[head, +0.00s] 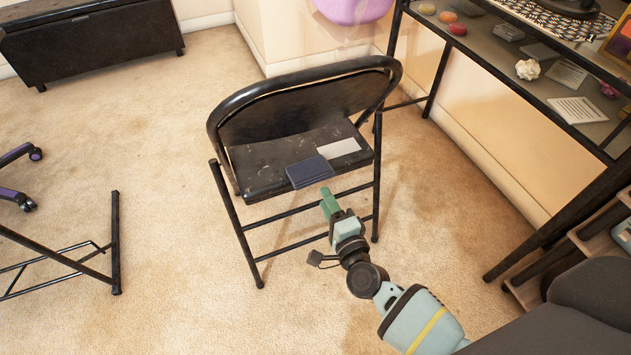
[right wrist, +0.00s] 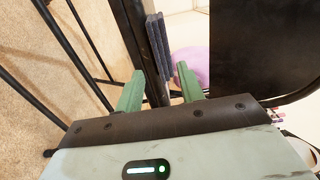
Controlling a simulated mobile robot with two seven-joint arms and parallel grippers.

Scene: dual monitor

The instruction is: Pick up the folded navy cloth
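The folded navy cloth (head: 310,172) lies flat on the seat of a black folding chair (head: 263,170), at the seat's front edge. It also shows edge-on in the right wrist view (right wrist: 157,42), ahead of the fingers. My right gripper (head: 328,193) is just in front of the seat edge, close to the cloth's near side. In the right wrist view its two green fingers (right wrist: 160,69) are apart, with nothing held between them. The cloth lies beyond the fingertips, roughly in line with the gap. My left gripper is not in view.
A pale flat item (head: 338,148) lies on the seat behind the cloth. The chair's backrest (head: 300,100) rises behind the seat. A desk (head: 480,50) with several small objects stands at the right.

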